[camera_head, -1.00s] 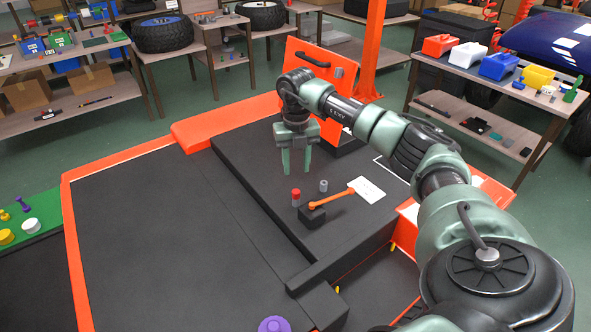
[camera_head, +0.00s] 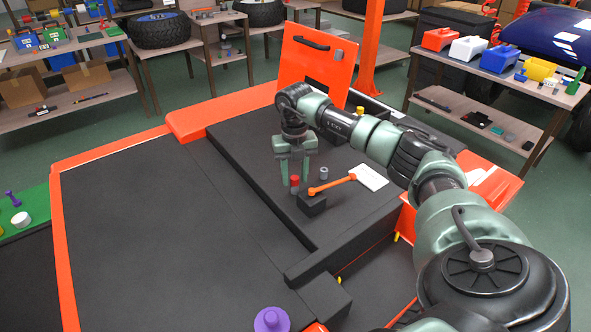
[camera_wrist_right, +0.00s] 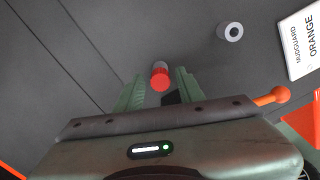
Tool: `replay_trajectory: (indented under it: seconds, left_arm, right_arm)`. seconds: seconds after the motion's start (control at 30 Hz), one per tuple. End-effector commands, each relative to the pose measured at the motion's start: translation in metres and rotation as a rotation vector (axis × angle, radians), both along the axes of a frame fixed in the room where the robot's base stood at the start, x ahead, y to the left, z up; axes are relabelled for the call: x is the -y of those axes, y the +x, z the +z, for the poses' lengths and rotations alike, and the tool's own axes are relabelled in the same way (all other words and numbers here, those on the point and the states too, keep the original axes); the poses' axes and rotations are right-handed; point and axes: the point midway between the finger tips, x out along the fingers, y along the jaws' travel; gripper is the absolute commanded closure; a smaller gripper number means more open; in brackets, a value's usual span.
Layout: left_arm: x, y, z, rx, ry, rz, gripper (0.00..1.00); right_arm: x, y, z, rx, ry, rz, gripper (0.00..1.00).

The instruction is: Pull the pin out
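The pin, a small upright cylinder with a red top (camera_head: 295,181), stands on the dark raised deck beside a black block (camera_head: 312,204). In the right wrist view the red pin (camera_wrist_right: 160,78) lies between the two green fingertips, with a gap on each side. My right gripper (camera_head: 294,178) points down over it, open and empty. It also shows in the right wrist view (camera_wrist_right: 158,90). How deep the pin sits is hidden. My left gripper is not in view.
An orange lever (camera_head: 332,185) rests on the black block, close to the right of the gripper. A grey hollow cylinder (camera_head: 323,173) and a white label card (camera_head: 371,177) are nearby. An orange panel with a handle (camera_head: 318,62) stands behind. The deck to the left is clear.

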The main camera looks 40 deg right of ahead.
Motion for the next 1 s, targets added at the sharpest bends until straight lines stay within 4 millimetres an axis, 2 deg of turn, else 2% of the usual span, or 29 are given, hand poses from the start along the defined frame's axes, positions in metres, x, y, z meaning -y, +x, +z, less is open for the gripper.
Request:
replay_trajectory:
  seconds: [0.2, 0.23, 0.33, 0.37, 1.0]
  left_arm:
    - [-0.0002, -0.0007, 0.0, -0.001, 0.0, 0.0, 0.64]
    - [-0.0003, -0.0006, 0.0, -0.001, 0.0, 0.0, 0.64]
    - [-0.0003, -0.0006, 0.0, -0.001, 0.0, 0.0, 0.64]
    - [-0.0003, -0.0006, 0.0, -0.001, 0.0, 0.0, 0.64]
    - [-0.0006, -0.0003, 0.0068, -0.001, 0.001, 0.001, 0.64]
  right_arm:
    - [0.0001, 0.0, -0.0004, 0.0, 0.0, 0.0, 0.62]
    - [0.0001, 0.0, -0.0004, 0.0, 0.0, 0.0, 0.67]
    - [0.0002, -0.0001, -0.0004, 0.0, 0.0, 0.0, 0.95]
    - [0.0001, 0.0, -0.0004, 0.0, 0.0, 0.0, 1.0]
    - [0.0005, 0.0001, 0.0081, 0.001, 0.0, -0.001, 1.0]
